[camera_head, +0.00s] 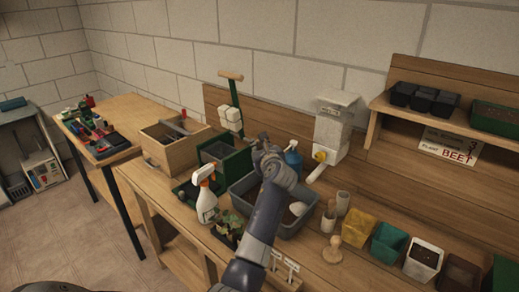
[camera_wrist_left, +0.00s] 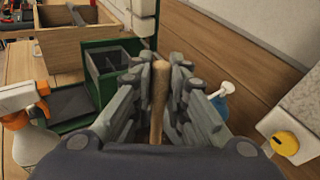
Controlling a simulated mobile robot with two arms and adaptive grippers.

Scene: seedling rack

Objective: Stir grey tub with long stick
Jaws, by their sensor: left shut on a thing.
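The grey tub (camera_head: 242,190) stands on the wooden workbench, partly covered by my left arm. My left gripper (camera_head: 262,143) is above the tub's far side. In the left wrist view my left gripper (camera_wrist_left: 158,72) is shut on the long stick (camera_wrist_left: 158,85), a light brown wooden rod between its fingers. The stick's lower part is hidden, so I cannot tell whether it reaches into the tub. A pale rounded thing shows inside the tub at its right. My right gripper is not in view.
A white spray bottle (camera_head: 206,201) stands left of the tub, with seedlings (camera_head: 229,227) in front. A blue bottle (camera_head: 292,155) stands behind. Small cups (camera_head: 342,203) and coloured pots (camera_head: 389,242) line the right. A green divided box (camera_head: 237,165) and wooden crate (camera_head: 167,155) are left.

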